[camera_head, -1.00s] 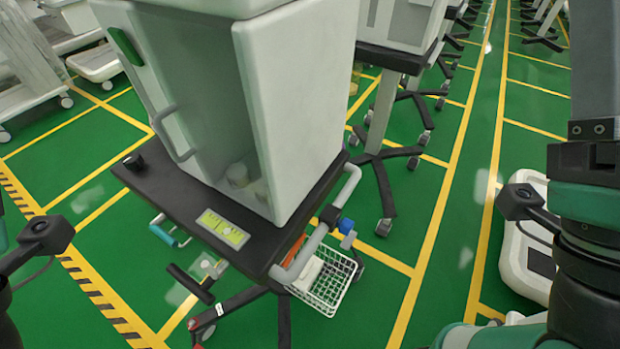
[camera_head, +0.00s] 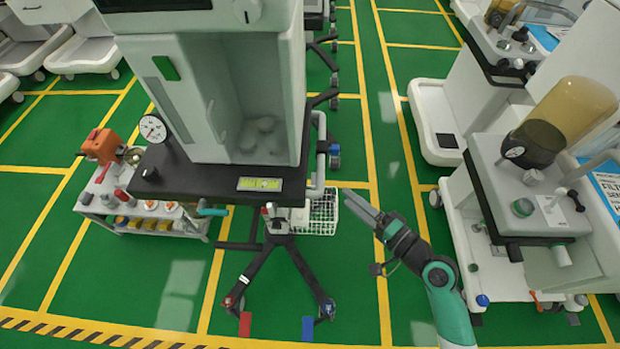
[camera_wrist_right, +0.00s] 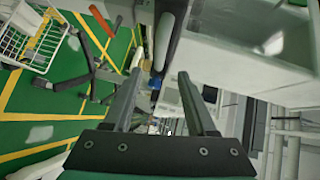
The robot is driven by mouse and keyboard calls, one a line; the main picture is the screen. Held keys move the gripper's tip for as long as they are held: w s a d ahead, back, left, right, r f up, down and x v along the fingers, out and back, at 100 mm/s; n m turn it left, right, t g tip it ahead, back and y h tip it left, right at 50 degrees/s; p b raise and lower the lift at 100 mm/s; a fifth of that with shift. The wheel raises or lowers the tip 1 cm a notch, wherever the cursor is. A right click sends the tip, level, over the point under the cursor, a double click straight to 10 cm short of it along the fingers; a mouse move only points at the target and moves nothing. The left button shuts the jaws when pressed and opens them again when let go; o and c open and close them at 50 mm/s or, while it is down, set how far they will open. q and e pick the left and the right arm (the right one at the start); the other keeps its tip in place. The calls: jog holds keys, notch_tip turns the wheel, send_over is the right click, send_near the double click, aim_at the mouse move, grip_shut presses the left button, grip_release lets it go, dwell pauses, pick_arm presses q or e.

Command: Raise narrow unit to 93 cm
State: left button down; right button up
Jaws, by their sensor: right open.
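The narrow unit is a pale cabinet (camera_head: 205,80) with an open front door on a black platform (camera_head: 200,182). A yellow-green panel (camera_head: 260,184) and a teal-gripped lever (camera_head: 212,211) are at its front edge. A round dial (camera_head: 152,128) is at its left corner. A grey side rail (camera_head: 320,150) runs along its right. Below are dark legs with a red pedal (camera_head: 245,323) and a blue pedal (camera_head: 307,327). My right gripper (camera_head: 352,202) is open, right of the wire basket (camera_head: 319,212). In the right wrist view its fingers (camera_wrist_right: 160,92) are apart. My left gripper is out of view.
A machine with an amber dome (camera_head: 580,110) stands at the right, with another white unit behind it. A low cart (camera_head: 140,222) with an orange device stands at the left.

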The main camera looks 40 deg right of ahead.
aim_at(321, 173)
jog(key=w, duration=0.3)
jog(key=w+f+b, duration=0.1)
jog(key=w, duration=0.3)
jog(key=w+b, duration=0.1)
jog(key=w, duration=0.3)
jog(key=shift+w+f, duration=0.15)
jog(key=shift+f, duration=0.1)
grip_shut()
dwell(0.8)
